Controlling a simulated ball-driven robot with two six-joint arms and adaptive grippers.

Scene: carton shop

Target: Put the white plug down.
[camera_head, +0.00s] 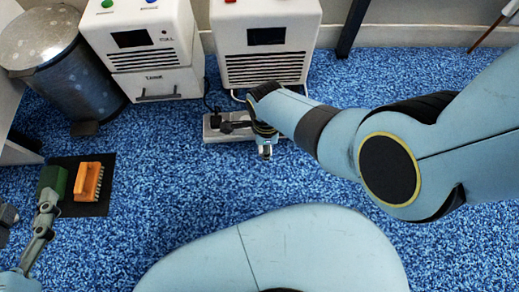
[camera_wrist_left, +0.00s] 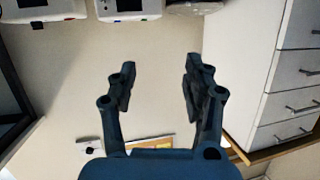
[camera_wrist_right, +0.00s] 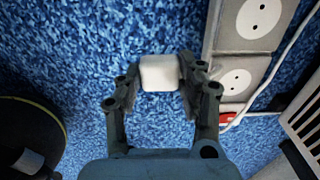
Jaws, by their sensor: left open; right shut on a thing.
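The white plug (camera_wrist_right: 160,73) sits between the fingers of my right gripper (camera_wrist_right: 160,88) in the right wrist view. That gripper is shut on it, above the blue carpet beside the socket strip (camera_wrist_right: 218,45). I cannot tell how high the plug is. In the head view my right gripper (camera_head: 265,150) is at the near side of the socket strip (camera_head: 212,131), and the plug is small and hard to make out. My left gripper (camera_head: 27,207) is at the lower left of the head view, open and empty; its fingers (camera_wrist_left: 158,75) are apart in the left wrist view.
Two white machines (camera_head: 265,40) stand behind the strip. A black plug (camera_head: 215,119) is on the strip, with a cable nearby. A metal bin (camera_head: 70,75) stands at the far left.

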